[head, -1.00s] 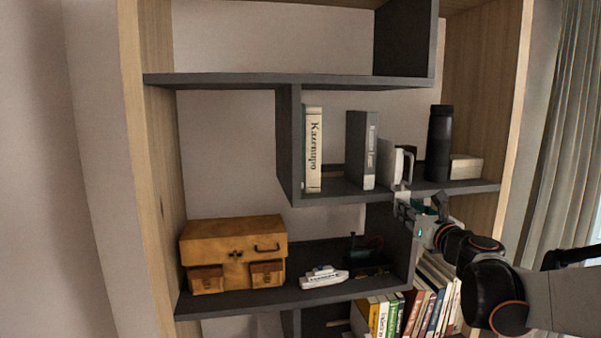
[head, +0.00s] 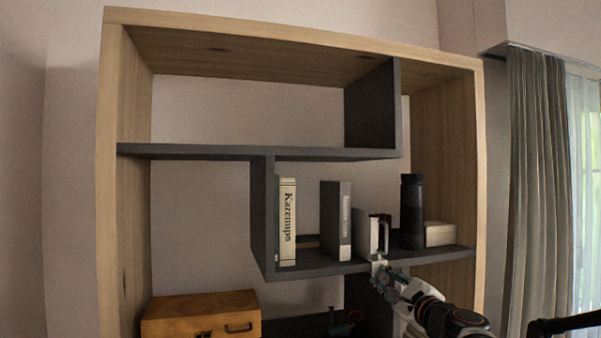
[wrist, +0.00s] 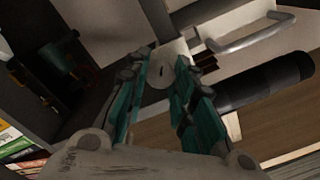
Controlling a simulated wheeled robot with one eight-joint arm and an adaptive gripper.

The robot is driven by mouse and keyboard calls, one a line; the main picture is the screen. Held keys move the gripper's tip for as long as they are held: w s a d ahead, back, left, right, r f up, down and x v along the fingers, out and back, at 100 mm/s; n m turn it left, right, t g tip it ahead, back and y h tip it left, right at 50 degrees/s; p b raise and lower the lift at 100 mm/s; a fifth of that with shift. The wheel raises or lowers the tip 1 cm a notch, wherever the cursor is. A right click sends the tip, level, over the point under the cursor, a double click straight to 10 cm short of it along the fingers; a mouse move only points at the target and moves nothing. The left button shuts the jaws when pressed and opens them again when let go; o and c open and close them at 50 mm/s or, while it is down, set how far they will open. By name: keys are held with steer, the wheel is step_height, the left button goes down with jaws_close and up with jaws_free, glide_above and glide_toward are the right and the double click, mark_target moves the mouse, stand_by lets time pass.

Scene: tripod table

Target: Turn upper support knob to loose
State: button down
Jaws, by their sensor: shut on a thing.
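A small pale grey round knob (wrist: 157,95) with a dark slot in its face shows in the wrist view. It sits between the two teal fingers of my gripper (wrist: 163,66), which are closed on its sides. In the head view my gripper (head: 384,278) is at the front edge of the middle shelf, low and right of centre. A small pale piece (head: 377,264) shows there at its tip. The fingers hide the knob's sides, and I cannot tell its turn setting from these frames.
A white item with a handle (head: 372,234) and a black bottle (head: 411,212) stand just behind the gripper on the shelf (head: 316,268). A grey binder (head: 335,220) and a pale book (head: 287,222) stand to the left. A wooden chest (head: 202,315) is below left.

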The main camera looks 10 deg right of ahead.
steer(key=n, duration=0.6)
steer(key=shift+s+f+y+b, duration=0.1)
steer(key=shift+y+b, duration=0.2)
steer(key=shift+b, duration=0.05)
steer(key=shift+n, duration=2.3)
steer(key=shift+s, duration=0.1)
steer(key=c, duration=1.3)
jaws_free()
steer(key=shift+c, duration=0.2)
